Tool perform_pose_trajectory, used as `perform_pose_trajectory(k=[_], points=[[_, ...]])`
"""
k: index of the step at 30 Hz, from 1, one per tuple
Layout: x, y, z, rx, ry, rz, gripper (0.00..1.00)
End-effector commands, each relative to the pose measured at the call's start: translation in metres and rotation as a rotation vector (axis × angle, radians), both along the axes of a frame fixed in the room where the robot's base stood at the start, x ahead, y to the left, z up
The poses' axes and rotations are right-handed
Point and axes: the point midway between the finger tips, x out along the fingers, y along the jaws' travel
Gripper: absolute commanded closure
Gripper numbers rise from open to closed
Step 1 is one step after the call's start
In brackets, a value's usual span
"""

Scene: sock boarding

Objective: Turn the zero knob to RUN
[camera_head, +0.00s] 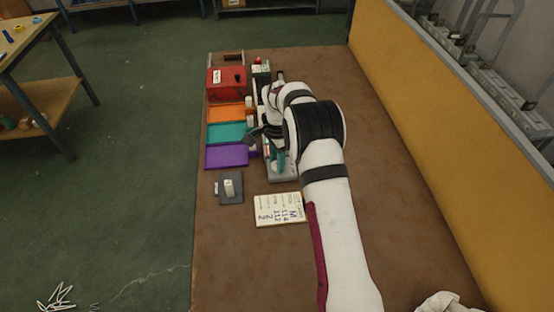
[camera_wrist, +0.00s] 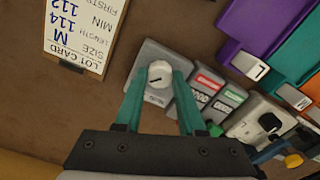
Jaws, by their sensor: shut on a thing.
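The zero knob (camera_wrist: 158,72) is a white round knob with a short dark mark, on a grey plate (camera_wrist: 150,53) in the wrist view. My gripper (camera_wrist: 159,80) has its two teal fingers on either side of the knob, shut on it. In the head view, my gripper (camera_head: 276,158) is low over a grey base (camera_head: 284,179), and the arm hides the knob.
A lot card (camera_wrist: 83,32) lies beside the plate in the wrist view. In the head view, orange (camera_head: 226,113), teal (camera_head: 228,133) and purple (camera_head: 226,156) trays and a red box (camera_head: 226,82) stand left of my arm. The tabletop (camera_head: 400,200) right of the arm is clear.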

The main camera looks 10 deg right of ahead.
Motion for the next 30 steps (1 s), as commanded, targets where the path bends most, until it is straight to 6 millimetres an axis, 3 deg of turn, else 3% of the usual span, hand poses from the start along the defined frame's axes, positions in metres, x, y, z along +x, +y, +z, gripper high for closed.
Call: perform_pose_trajectory(k=[30], points=[[0.001,0.0,0.0011,0.0,-0.001,0.897,1.0]])
